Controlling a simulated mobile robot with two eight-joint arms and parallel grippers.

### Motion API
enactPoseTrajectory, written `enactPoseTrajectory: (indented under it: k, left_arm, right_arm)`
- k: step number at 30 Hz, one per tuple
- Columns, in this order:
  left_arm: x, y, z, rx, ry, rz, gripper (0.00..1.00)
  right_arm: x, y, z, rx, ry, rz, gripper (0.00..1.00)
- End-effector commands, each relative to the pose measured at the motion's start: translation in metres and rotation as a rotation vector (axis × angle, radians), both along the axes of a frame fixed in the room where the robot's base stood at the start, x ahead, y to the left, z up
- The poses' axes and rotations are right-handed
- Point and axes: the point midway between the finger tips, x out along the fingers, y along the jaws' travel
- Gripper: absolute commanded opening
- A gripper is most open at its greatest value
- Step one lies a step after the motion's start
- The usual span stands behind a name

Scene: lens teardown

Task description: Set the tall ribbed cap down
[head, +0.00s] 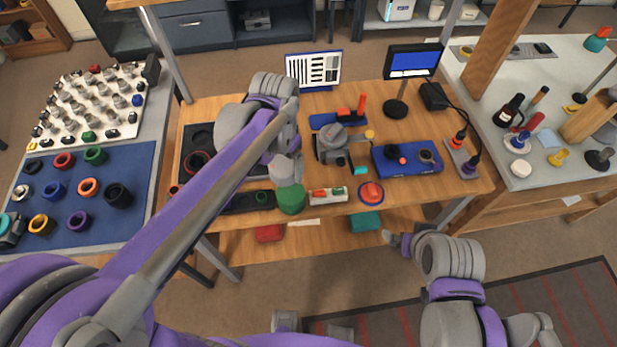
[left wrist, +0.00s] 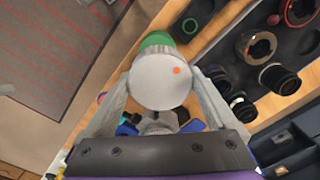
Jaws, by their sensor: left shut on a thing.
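My left gripper (head: 285,160) is shut on a pale grey cylindrical cap (left wrist: 165,80) with an orange dot on its flat end. In the left wrist view the cap sits between the two fingers. In the head view the grey cap (head: 286,171) is directly above a green cylinder (head: 291,200) at the table's front edge. The green also shows behind the cap in the left wrist view (left wrist: 155,40). I cannot tell whether cap and green cylinder touch, and ribs are not clear. My right gripper (head: 392,238) is low in front of the table, its fingers unclear.
A white holder (head: 328,195) and a red dome on a blue base (head: 371,192) stand right of the green cylinder. A dark tray (head: 248,202) lies to its left. A grey device (head: 334,145), a blue box (head: 407,158) and a monitor (head: 413,62) stand behind.

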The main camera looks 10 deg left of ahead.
Motion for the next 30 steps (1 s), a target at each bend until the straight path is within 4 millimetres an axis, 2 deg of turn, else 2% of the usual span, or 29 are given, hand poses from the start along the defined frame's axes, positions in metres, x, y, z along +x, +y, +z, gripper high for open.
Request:
enactPoseTrajectory:
  k: [5, 12, 17, 24, 30]
  left_arm:
    - [-0.003, -0.001, -0.002, 0.000, 0.001, -0.014, 0.38]
    - [-0.003, -0.001, -0.044, 0.000, 0.001, -0.015, 0.38]
    - [-0.003, -0.001, -0.058, 0.000, 0.000, -0.014, 0.38]
    - [-0.003, -0.001, -0.092, 0.000, 0.000, -0.014, 0.38]
    - [-0.003, -0.001, -0.097, 0.000, 0.000, -0.014, 0.38]
  right_arm:
    - [0.000, 0.000, 0.000, 0.000, 0.000, 0.000, 1.00]
    - [-0.002, 0.000, -0.004, 0.000, 0.004, 0.000, 1.00]
    - [-0.003, 0.000, -0.006, 0.000, 0.005, 0.000, 1.00]
    - [-0.004, 0.000, -0.009, 0.000, 0.008, 0.000, 1.00]
    - [-0.004, 0.000, -0.009, 0.000, 0.008, 0.000, 1.00]
